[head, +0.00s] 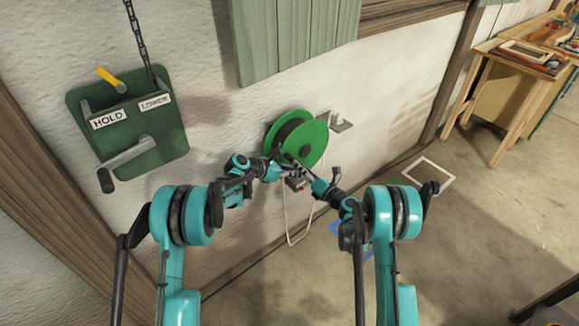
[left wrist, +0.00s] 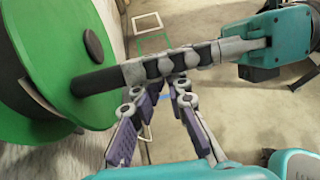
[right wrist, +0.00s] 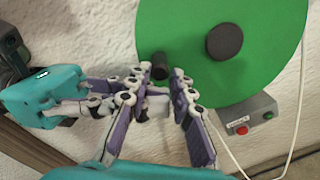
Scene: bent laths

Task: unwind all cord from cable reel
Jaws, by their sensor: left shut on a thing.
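The green cable reel (head: 311,146) is mounted on the white wall, with dark material (left wrist: 25,95) between its flanges; I cannot tell whether this is cord or bare drum. A black crank handle (left wrist: 97,80) sticks out from the near flange and also shows in the right wrist view (right wrist: 160,66). My left gripper (left wrist: 157,88) is shut on the handle. My right gripper (right wrist: 160,82) is close against it, its fingers spread apart on either side of the handle. The grippers overlap and hide part of the handle. A pale cord (head: 289,225) hangs in a loop below the reel.
A grey box (right wrist: 250,125) with red and green buttons sits below the reel. A green HOLD/LOWER panel (head: 125,125) with a crank and chain is on the wall at left. A workbench (head: 520,70) stands at far right. The floor at right is mostly clear.

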